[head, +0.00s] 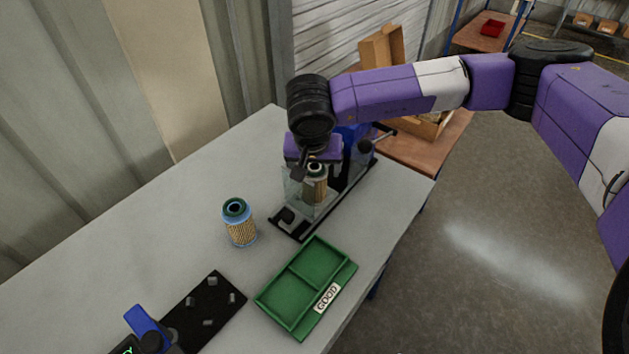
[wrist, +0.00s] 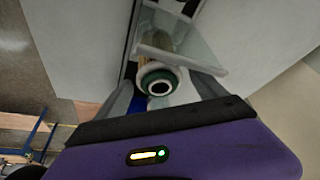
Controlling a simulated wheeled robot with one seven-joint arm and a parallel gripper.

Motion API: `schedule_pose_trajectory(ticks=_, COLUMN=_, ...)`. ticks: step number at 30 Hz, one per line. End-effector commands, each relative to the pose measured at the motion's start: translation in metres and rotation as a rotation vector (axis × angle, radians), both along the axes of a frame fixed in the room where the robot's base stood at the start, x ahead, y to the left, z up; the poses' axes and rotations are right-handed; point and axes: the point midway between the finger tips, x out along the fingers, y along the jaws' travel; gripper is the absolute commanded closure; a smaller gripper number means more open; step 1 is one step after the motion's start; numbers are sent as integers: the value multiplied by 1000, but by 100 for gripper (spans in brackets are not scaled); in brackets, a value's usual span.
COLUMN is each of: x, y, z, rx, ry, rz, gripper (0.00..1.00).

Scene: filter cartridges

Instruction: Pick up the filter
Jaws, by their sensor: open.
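One filter (head: 315,184), tan with a pale ring and green end, stands upright in the clear-walled fixture (head: 290,222) on the table. In the wrist view, the filter's green-and-white end (wrist: 160,80) shows between the fingers. My gripper (head: 316,170) is open above the fixture, with its fingers on either side of the filter's top. I cannot tell whether they touch it. A second filter (head: 239,224), tan with blue rings and a dark green top, stands upright on the table left of the fixture.
A green two-compartment tray (head: 292,271) labelled GOOD sits empty at the table's front right. A black plate (head: 217,300) with small grey posts and a blue device (head: 146,325) lie at the front left. The table's back left (head: 190,185) is clear.

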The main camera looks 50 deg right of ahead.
Motion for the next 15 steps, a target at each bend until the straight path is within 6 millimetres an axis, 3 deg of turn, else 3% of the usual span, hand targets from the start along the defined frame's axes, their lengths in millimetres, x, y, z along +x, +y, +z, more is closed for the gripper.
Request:
schedule_pose_trajectory(ticks=5, x=0, y=0, z=0, rx=0, ry=0, rz=0, gripper=21)
schedule_pose_trajectory(ticks=15, x=0, y=0, z=0, rx=-1, ry=-1, rz=0, gripper=88)
